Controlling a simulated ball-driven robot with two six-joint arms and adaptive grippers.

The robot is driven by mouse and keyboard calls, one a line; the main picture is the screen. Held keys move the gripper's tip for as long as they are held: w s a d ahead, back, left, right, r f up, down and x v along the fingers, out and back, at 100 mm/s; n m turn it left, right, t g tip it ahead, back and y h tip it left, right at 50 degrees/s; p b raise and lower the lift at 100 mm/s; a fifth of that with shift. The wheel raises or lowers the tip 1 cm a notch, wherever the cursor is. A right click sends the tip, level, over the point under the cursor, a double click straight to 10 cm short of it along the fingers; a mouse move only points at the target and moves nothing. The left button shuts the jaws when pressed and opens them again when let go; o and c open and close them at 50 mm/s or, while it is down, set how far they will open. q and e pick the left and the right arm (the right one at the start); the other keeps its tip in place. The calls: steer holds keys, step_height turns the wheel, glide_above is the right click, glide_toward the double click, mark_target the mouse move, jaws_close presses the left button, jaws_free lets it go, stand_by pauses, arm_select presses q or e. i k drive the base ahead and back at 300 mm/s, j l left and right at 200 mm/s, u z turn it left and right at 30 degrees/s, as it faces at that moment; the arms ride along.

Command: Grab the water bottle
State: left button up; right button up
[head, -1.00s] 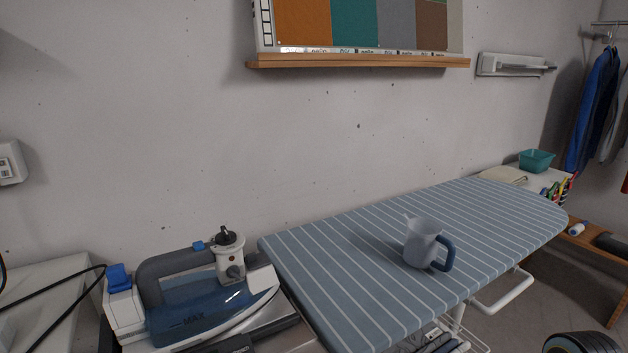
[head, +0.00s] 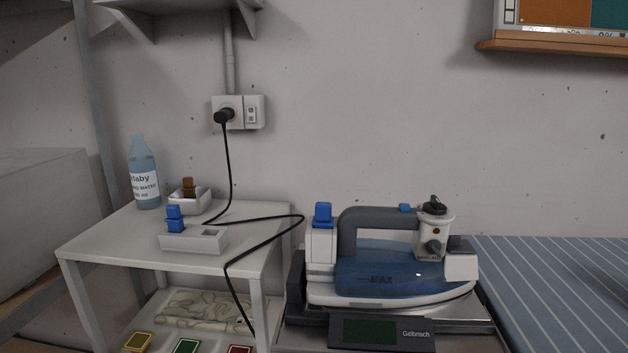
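A clear, bluish water bottle (head: 146,176) with a white label stands upright at the back left of a small white side table (head: 115,240). Part of the label reads "WATER". No gripper touches it. Neither my left nor my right gripper shows in the head view.
A black cord (head: 262,243) loops across the table from the wall socket (head: 228,112). The iron (head: 390,270) and ironing board (head: 560,290) are right.

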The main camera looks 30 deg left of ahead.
mark_target(140, 159)
steer(key=u, duration=1.8)
